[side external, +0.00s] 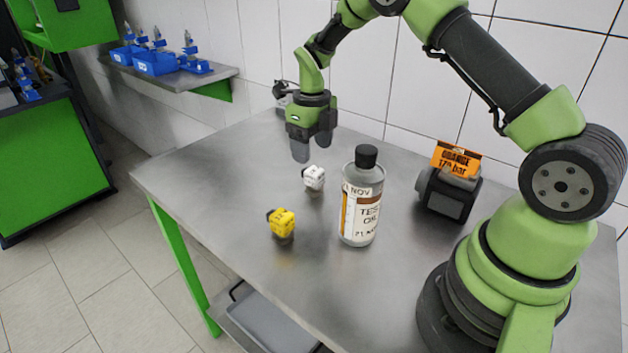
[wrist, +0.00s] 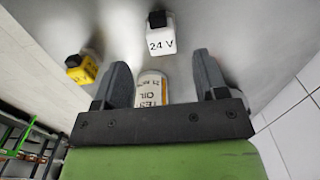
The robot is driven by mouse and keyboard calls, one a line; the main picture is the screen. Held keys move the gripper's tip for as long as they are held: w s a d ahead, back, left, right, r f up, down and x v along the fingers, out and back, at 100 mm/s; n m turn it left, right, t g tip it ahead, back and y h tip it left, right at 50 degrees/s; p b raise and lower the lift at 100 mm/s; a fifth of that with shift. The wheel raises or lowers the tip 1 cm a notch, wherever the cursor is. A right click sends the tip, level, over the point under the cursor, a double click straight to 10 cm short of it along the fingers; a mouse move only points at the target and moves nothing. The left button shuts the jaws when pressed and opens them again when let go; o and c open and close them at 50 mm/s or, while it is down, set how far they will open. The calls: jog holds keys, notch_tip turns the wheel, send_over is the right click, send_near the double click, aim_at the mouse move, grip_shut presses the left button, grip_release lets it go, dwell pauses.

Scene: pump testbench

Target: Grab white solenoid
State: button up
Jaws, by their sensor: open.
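The white solenoid (side external: 314,178) is a small white block with a dark end, on the metal table. In the wrist view it (wrist: 161,40) reads "24 V" and lies beyond the fingertips, near the middle between them. My gripper (side external: 312,154) is open and empty, above the table and a little behind the white solenoid in the side view. Its two dark fingers (wrist: 160,68) show apart in the wrist view. Nothing is between the jaws in contact.
A yellow solenoid (side external: 283,222) lies nearer the table's front edge. A test oil bottle (side external: 362,200) with a black cap stands right of the white solenoid. A dark device with an orange label (side external: 455,160) stands farther right. The table's left part (side external: 205,185) is clear.

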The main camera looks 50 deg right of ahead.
aim_at(314, 170)
notch_tip(314, 170, down, 7)
jog(key=shift+s+r, duration=0.1)
jog(key=shift+s, duration=0.05)
jog(key=shift+c, duration=0.5)
jog(key=c, duration=1)
